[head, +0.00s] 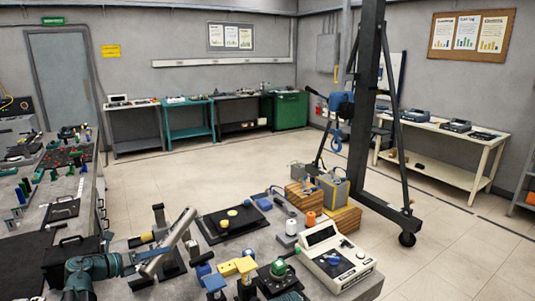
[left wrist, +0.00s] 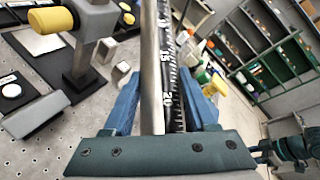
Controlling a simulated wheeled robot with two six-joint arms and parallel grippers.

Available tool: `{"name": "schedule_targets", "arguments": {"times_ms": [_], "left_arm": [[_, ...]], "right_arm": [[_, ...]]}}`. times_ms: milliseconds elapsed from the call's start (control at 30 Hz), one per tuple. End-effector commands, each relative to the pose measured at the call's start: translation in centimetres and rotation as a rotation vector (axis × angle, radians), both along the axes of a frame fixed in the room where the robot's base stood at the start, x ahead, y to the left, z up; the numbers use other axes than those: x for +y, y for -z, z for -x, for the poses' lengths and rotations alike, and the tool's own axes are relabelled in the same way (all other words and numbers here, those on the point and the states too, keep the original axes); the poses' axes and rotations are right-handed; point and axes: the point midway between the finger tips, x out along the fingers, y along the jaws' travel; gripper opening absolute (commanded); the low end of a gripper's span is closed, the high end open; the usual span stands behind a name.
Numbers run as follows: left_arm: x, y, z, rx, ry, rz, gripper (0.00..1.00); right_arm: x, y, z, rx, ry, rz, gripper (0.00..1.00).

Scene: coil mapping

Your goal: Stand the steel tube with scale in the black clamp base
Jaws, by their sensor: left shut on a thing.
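The steel tube with scale (head: 176,238) is tilted, its upper end leaning right in the head view. In the left wrist view the tube (left wrist: 152,70) runs up between the fingers, with its black scale strip and white numbers along one side. My left gripper (head: 137,263) is shut on the tube near its lower part; its blue fingers (left wrist: 163,100) show on both sides. A dark base (head: 172,268) behind the tube may be the black clamp base; the tube partly hides it. My right gripper (left wrist: 260,148) seems to show small at the right edge of the left wrist view, its jaws unclear.
A stand with a dark post (head: 158,214) and yellow knob (head: 147,237) is close to the tube. A black mat (head: 215,222), yellow and blue clamp parts (head: 237,266), a green-topped device (head: 278,268) and a white meter (head: 336,254) crowd the bench to the right.

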Motion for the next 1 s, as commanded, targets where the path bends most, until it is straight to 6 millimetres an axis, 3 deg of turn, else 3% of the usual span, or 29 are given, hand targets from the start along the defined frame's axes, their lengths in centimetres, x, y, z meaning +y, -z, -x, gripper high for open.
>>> {"name": "schedule_targets", "arguments": {"times_ms": [167, 400, 600, 833, 1000], "left_arm": [[-0.1, -0.1, 0.0, 0.000, -0.001, -0.001, 0.00], [-0.8, -0.8, -0.2, 0.077, -0.034, -0.107, 0.00], [-0.8, -0.5, -0.3, 0.128, -0.063, -0.192, 0.00], [-0.8, 0.1, -0.3, 0.138, -0.069, -0.210, 0.00], [-0.8, 1.5, -0.3, 0.137, -0.069, -0.209, 0.00]], "right_arm": [[0.0, -0.1, 0.0, 0.000, 0.000, 0.000, 0.50], [0.0, -3.4, 0.0, 0.000, 0.000, 0.000, 0.50], [0.0, -4.9, 0.0, 0.000, 0.000, 0.000, 0.50], [0.0, -4.7, 0.0, 0.000, 0.000, 0.000, 0.50], [0.0, -3.3, 0.0, 0.000, 0.000, 0.000, 0.50]]}}
